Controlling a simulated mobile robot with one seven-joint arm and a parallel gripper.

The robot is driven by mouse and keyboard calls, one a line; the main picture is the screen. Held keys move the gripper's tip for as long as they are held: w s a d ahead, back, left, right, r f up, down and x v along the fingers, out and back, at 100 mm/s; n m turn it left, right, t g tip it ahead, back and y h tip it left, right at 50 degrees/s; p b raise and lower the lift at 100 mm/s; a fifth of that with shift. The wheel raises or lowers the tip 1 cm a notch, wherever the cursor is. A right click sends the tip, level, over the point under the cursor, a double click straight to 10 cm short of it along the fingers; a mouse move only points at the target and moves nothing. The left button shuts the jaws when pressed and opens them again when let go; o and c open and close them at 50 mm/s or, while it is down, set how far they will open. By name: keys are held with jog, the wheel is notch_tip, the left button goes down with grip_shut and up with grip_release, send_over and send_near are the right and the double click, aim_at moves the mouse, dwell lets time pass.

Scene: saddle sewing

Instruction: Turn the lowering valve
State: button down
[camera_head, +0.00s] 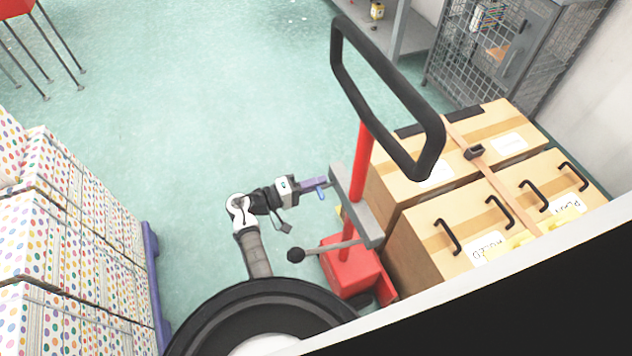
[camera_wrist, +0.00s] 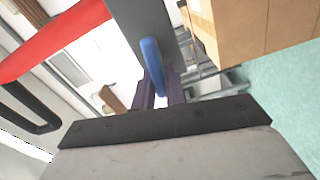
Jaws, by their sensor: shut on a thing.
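The lowering valve is a blue lever (camera_wrist: 152,62) on a grey plate (camera_wrist: 142,22) of the pallet truck. In the wrist view my gripper (camera_wrist: 160,84) has its purple fingers on both sides of the lever's lower end, shut on it. In the head view my gripper (camera_head: 320,184) reaches the grey plate (camera_head: 357,205) from the left, and the blue lever (camera_head: 321,195) shows just below the fingers. The pallet truck has a red mast (camera_head: 362,165), a black loop handle (camera_head: 385,85) and a red base (camera_head: 350,268).
Cardboard boxes (camera_head: 420,240) with black handles stand right of the truck. A lever with a black knob (camera_head: 296,255) sticks out left, below my gripper. Dotted boxes (camera_head: 70,230) are stacked at the left. Green floor (camera_head: 200,110) is clear between. A wire cage (camera_head: 490,40) stands behind.

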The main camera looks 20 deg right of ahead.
jog(key=c, duration=1.4)
grip_release()
jog(key=shift+c, duration=0.2)
jog(key=a+b, duration=0.3)
jog(key=a, duration=1.1)
jog(key=shift+s+b, duration=0.2)
jog(key=shift+b, duration=0.2)
